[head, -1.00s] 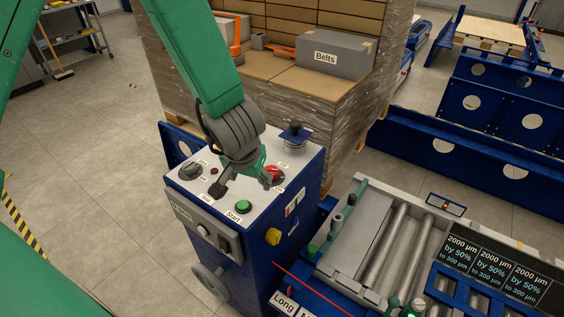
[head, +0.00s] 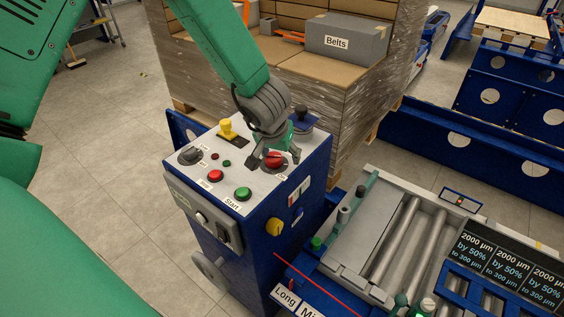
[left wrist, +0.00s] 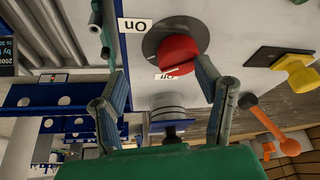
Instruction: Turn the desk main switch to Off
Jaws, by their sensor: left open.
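The desk main switch is a red knob on a dark round plate (head: 273,160) at the right of the control desk's sloped top. In the left wrist view the red knob (left wrist: 180,52) shows large, with an "On" label (left wrist: 135,25) and a partly covered "Off" label (left wrist: 166,75) beside it. I cannot tell its setting for sure. My left gripper (head: 273,156) is open over the knob. In the left wrist view its fingertips (left wrist: 160,72) are spread just short of the knob, the right one close to its edge; contact is unclear. My right gripper is out of view.
On the desk top (head: 215,172) stand a yellow control (head: 228,128), a black knob (head: 190,155), a red button (head: 214,174), a green button (head: 242,194) and a dark knob (head: 301,113) behind. A roller conveyor (head: 385,240) lies right; a wrapped pallet with boxes (head: 325,95) stands behind.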

